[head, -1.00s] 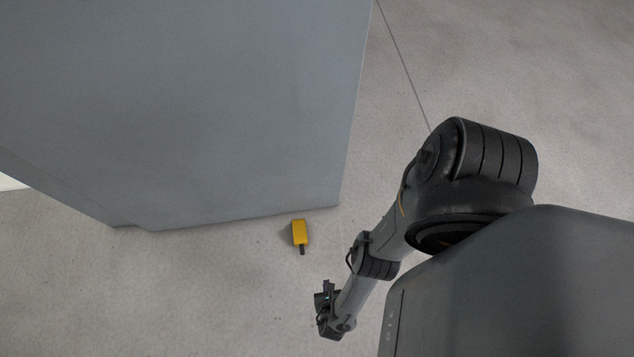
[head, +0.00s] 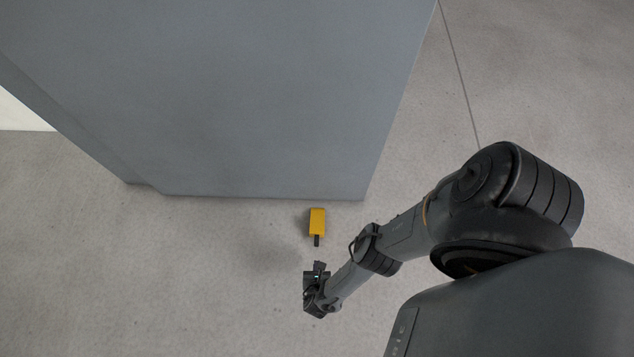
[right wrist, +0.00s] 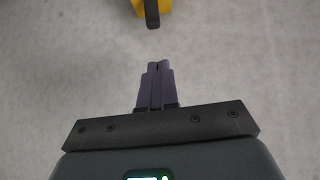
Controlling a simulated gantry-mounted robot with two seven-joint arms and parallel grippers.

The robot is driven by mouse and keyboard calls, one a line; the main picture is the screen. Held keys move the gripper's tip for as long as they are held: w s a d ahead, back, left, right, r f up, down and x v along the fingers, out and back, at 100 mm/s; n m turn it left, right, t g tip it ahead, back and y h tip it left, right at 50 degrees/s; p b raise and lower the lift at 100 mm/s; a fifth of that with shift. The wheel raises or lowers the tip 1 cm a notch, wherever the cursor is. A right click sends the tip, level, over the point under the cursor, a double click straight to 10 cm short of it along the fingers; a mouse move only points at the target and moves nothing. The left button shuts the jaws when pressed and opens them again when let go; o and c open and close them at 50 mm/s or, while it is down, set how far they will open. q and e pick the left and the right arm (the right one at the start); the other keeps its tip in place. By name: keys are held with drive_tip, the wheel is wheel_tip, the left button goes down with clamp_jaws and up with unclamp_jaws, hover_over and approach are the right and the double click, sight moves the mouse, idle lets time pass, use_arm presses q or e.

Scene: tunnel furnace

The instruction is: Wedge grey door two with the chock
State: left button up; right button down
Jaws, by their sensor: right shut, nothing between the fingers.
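The grey door (head: 260,100) fills the upper middle of the head view, its bottom edge just above the floor. The chock (head: 317,221) is a yellow block with a short dark handle, on the floor close to the door's bottom edge, handle pointing away from the door. I cannot tell whether it touches the door. My right gripper (head: 319,267) is just below the handle in the head view, shut and empty. In the right wrist view the closed fingers (right wrist: 157,68) point at the chock's dark handle (right wrist: 152,14), with a gap between. My left gripper is not in view.
Bare grey concrete floor (head: 120,270) lies open to the left and below. A thin floor seam (head: 460,75) runs at the right. A white surface (head: 20,112) shows at the left edge.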

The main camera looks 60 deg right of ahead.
drive_tip(key=d, duration=0.1)
drive_tip(key=w+d+f, duration=0.1)
drive_tip(key=d, duration=0.1)
drive_tip(key=shift+w+d+f+b, duration=0.15)
drive_tip(key=shift+w+f+b, duration=0.1)
drive_tip(key=shift+b, duration=0.1)
drive_tip(key=shift+w+d, duration=0.2)
drive_tip(key=shift+d, duration=0.3)
drive_tip(key=shift+w+d, duration=0.2)
drive_tip(key=shift+d, duration=0.25)
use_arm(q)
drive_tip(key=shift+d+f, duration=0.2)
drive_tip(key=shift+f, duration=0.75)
use_arm(e)
drive_tip(key=shift+a, duration=0.1)
